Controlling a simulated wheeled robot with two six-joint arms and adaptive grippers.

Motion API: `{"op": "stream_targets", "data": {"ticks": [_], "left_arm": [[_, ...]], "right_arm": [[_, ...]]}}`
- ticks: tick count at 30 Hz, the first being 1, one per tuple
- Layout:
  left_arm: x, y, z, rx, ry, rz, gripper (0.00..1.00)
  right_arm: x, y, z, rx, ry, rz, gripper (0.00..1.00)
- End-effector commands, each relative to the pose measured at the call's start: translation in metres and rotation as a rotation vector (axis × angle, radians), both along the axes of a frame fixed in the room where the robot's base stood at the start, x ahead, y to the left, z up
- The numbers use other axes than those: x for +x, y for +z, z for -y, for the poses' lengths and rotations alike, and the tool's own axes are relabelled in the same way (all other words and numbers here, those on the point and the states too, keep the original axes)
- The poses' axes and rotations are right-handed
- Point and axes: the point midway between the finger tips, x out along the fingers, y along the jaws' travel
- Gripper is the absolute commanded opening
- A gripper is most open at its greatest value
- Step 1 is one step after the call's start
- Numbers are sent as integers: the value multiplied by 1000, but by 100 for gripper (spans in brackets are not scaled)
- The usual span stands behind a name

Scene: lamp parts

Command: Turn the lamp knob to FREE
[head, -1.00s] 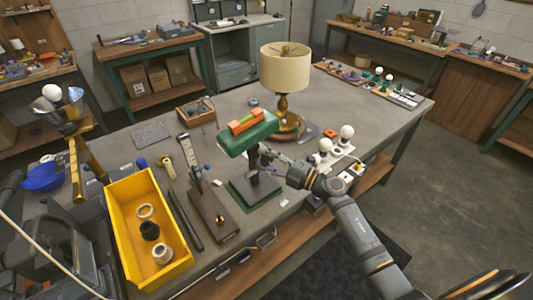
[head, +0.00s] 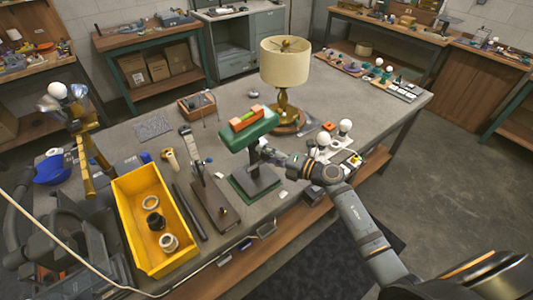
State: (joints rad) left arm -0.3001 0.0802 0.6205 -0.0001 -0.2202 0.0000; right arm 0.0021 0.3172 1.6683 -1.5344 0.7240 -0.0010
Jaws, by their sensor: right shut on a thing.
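The green-headed lamp (head: 249,130) stands near the table's front edge on a dark post with a flat base (head: 254,185). An orange-and-green block (head: 248,117) lies on top of its head. My right gripper (head: 268,153) reaches in from the right and is shut at the post, just below the head. What it grips is small and mostly hidden by the fingers; it appears to be the lamp knob. The knob's pointer and any FREE mark cannot be read.
A brass lamp (head: 284,66) with a cream shade stands behind. White bulbs (head: 345,126) stand on a holder close to my right forearm. A yellow bin (head: 128,221) with rings and a brown plank (head: 213,203) lie to the left. The table's back right is fairly clear.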

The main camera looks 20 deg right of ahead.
Motion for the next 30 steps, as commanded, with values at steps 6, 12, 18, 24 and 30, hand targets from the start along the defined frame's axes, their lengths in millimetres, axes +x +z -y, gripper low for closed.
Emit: {"op": "stream_targets", "data": {"ticks": [6, 12, 18, 24, 30], "left_arm": [[0, 0, 0, 0, 0, 0, 40], [0, 0, 0, 0, 0, 0, 40], [0, 0, 0, 0, 0, 0, 40], [-1, 0, -2, 2, 0, -1, 40], [-1, 0, -1, 1, 0, -1, 40]], "right_arm": [[0, 0, 0, -3, -1, 2, 8], [0, 0, 0, -2, -1, 1, 54], [0, 0, 0, -1, 0, 1, 63], [-1, 0, 2, -1, 0, 0, 63], [-27, 2, 23, -9, 2, -4, 63]]}}
